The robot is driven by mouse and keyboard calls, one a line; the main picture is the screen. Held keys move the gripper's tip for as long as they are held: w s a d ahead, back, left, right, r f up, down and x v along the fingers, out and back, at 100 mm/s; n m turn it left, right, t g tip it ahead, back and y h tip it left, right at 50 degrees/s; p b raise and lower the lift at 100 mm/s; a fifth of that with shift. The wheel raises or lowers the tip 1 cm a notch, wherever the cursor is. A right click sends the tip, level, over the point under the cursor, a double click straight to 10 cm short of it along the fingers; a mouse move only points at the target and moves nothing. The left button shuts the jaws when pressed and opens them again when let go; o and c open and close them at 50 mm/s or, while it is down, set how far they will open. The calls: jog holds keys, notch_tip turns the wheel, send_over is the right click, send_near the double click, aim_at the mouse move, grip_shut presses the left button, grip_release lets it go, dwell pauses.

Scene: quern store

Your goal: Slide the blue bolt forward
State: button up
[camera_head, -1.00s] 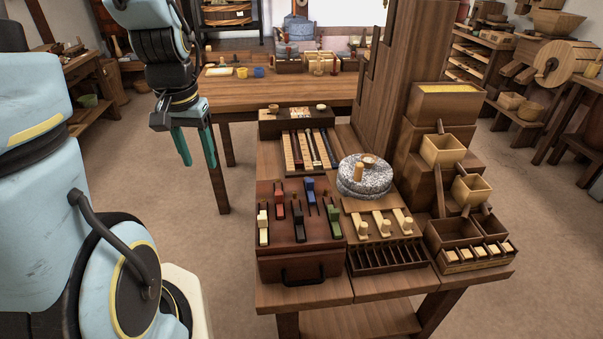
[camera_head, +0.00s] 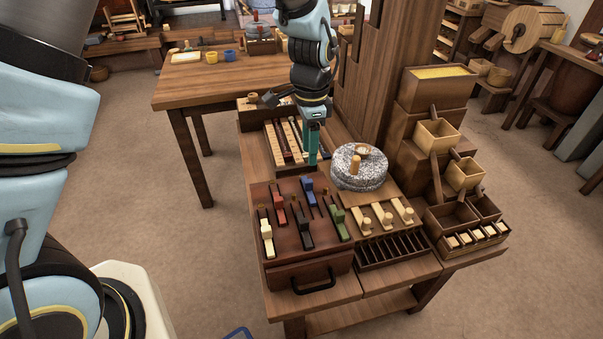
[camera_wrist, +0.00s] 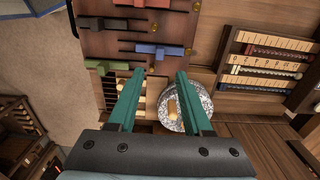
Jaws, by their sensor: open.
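The blue bolt (camera_head: 308,190) sits in its slot on the brown bolt board (camera_head: 290,253), at the far side of the board. It also shows in the wrist view (camera_wrist: 160,49), just past my fingertips. Red (camera_head: 280,207), white (camera_head: 266,232), black (camera_head: 303,230) and green (camera_head: 338,221) bolts stand in other slots. My gripper (camera_head: 312,160) hangs above the table just behind the blue bolt, pointing down. In the wrist view my gripper (camera_wrist: 159,72) has its two teal fingers apart with nothing between them, and a gap to the bolt shows.
A round stone quern (camera_head: 358,168) with a wooden handle stands right of the board. Wooden pegs (camera_head: 386,218) and a slotted rack (camera_head: 400,245) are in front of it. A striped rack (camera_head: 285,146) lies behind. Stacked wooden boxes (camera_head: 432,135) rise at the right.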

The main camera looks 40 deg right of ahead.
aim_at(309, 181)
notch_tip(309, 181, down, 10)
jog(key=shift+r+p, duration=0.1)
jog(key=shift+p, duration=1.05)
grip_shut()
jog(key=shift+s+a, duration=0.1)
dwell(0.6)
